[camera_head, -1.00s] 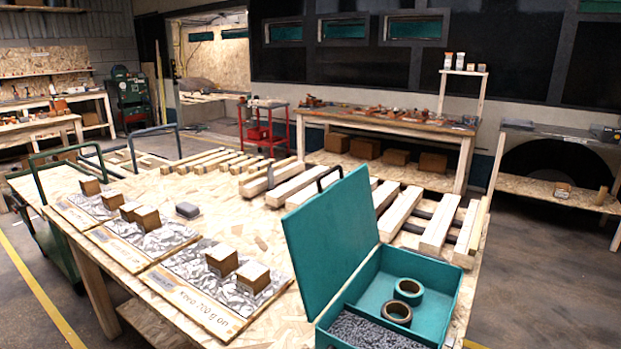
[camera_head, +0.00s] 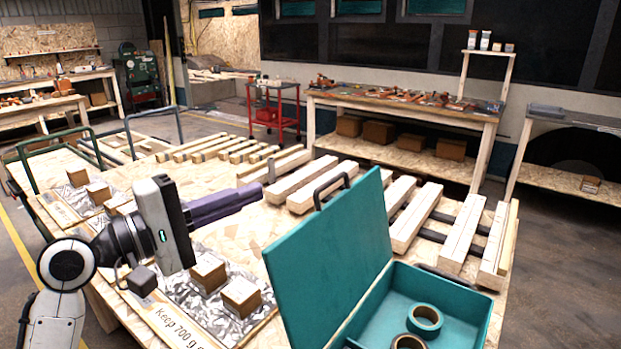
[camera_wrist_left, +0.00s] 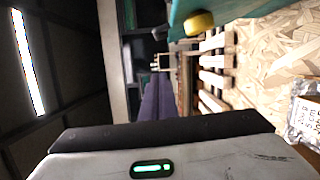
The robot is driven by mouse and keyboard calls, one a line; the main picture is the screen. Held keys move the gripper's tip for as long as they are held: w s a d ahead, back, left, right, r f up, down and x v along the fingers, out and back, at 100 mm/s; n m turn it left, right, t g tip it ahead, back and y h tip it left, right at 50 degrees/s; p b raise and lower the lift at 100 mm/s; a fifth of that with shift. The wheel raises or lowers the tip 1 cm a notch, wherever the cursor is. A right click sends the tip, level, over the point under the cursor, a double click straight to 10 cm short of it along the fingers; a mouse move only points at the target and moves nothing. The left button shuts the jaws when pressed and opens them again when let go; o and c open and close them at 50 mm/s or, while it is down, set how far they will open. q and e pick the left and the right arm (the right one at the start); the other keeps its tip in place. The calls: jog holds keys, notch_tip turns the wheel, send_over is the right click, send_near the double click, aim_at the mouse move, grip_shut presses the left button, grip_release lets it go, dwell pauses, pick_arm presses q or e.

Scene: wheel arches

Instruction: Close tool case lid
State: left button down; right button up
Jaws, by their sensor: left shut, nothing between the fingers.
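The teal tool case (camera_head: 455,306) stands at the front right of the work table in the head view. Its lid (camera_head: 335,262) is open and stands upright, leaning slightly back, on the left side of the case. A black handle (camera_head: 332,190) sits on the lid's top edge. My left gripper (camera_head: 258,190) is shut and empty, with dark purple fingers pointing right, left of and above the lid, apart from it. In the left wrist view the fingers (camera_wrist_left: 155,105) show, with part of a teal surface (camera_wrist_left: 195,12) at the top. My right gripper is not in view.
Wooden blocks (camera_head: 240,296) rest on foil-covered boards left of the lid, below my left arm. Timber slats (camera_head: 415,218) lie behind the case. A red cart (camera_head: 275,108) stands farther back.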

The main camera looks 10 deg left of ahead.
pick_arm(q)
jog(key=w+d, duration=0.5)
jog(key=d, duration=0.4)
jog(key=shift+r+b, duration=0.2)
jog(key=shift+b, duration=0.25)
